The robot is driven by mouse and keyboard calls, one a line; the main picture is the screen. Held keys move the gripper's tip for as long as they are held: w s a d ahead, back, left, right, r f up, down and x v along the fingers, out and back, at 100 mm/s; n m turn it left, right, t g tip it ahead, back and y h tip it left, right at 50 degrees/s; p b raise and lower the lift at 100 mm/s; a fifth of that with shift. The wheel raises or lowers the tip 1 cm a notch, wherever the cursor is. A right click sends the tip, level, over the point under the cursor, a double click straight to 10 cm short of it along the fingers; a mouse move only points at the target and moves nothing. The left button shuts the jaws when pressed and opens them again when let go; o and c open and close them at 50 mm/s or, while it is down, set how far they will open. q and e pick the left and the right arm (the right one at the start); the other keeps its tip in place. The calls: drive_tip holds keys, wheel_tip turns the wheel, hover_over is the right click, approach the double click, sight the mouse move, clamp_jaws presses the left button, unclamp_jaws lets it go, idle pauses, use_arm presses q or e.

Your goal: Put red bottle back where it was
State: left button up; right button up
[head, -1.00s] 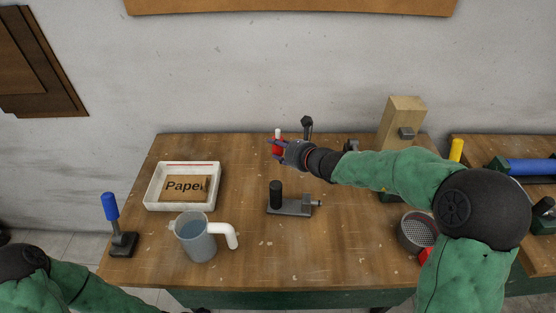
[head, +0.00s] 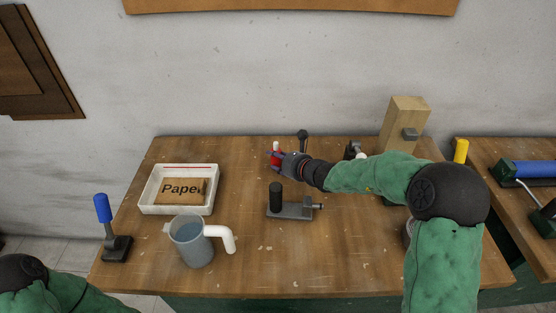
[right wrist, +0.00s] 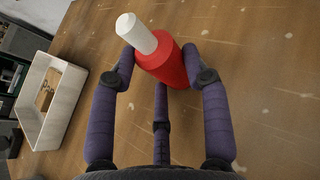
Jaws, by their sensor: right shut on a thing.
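The red bottle (head: 275,158) with a white cap is at the back middle of the workbench in the head view. My right gripper (head: 281,160) is shut on it. In the right wrist view the red bottle (right wrist: 176,66) sits between the purple fingers of the right gripper (right wrist: 165,75), its white cap pointing up and left. The bottle's base is partly hidden by the fingers, so I cannot tell whether it touches the bench. My left gripper is out of view; only part of my left arm shows at the lower left.
A white tray (head: 147,196) with a Paper block stands at the left, beside a pitcher (head: 193,245). A blue-handled tool (head: 103,210) stands at the left edge. A black-knobbed clamp (head: 290,209) is in front of my right gripper. A wooden block (head: 404,125) stands back right.

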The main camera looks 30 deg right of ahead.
drive_tip(key=shift+f, duration=0.15)
drive_tip(key=o, duration=0.9)
drive_tip(key=shift+s+r, duration=0.15)
drive_tip(key=shift+r, duration=0.2)
drive_tip(key=p+v, duration=0.4)
drive_tip(key=v, duration=0.7)
drive_tip(key=shift+s, duration=0.3)
